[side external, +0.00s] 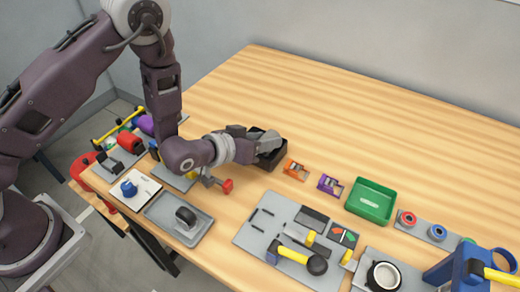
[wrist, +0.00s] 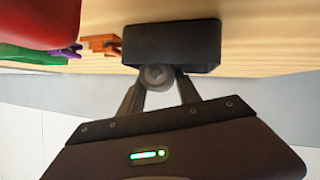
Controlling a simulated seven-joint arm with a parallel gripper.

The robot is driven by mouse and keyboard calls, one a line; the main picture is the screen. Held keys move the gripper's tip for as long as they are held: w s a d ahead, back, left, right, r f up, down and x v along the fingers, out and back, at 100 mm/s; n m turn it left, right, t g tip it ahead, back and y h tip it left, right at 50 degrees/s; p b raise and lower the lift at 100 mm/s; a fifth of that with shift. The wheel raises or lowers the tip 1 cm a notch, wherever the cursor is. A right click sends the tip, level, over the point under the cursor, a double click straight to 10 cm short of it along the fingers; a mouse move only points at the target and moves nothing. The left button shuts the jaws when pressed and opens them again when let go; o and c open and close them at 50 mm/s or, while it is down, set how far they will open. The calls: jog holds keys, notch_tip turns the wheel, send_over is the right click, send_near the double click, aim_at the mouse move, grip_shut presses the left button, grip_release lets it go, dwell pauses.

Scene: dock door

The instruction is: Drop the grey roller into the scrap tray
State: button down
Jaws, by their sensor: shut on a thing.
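My gripper (side external: 252,136) is at the black open box (side external: 273,158) near the middle of the table. In the wrist view my gripper (wrist: 158,84) is shut on a round grey piece, the grey roller (wrist: 156,76), seen end-on between the fingertips. The black box (wrist: 172,43) shows right behind the roller; I cannot tell whether they touch. In the side view the hand and box partly hide the roller. A green tray (side external: 370,202) with a pale label stands to the right; the label is too small to read.
An orange piece (side external: 295,170) and a purple piece (side external: 330,185) stand between the black box and green tray. A red-ended piece (side external: 227,186) is below my wrist. A grey tool board (side external: 255,240) lies in front. The table behind is clear.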

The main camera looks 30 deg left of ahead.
jog(key=c, duration=0.8)
grip_release()
jog(key=shift+o, duration=0.2)
jog(key=v, duration=0.7)
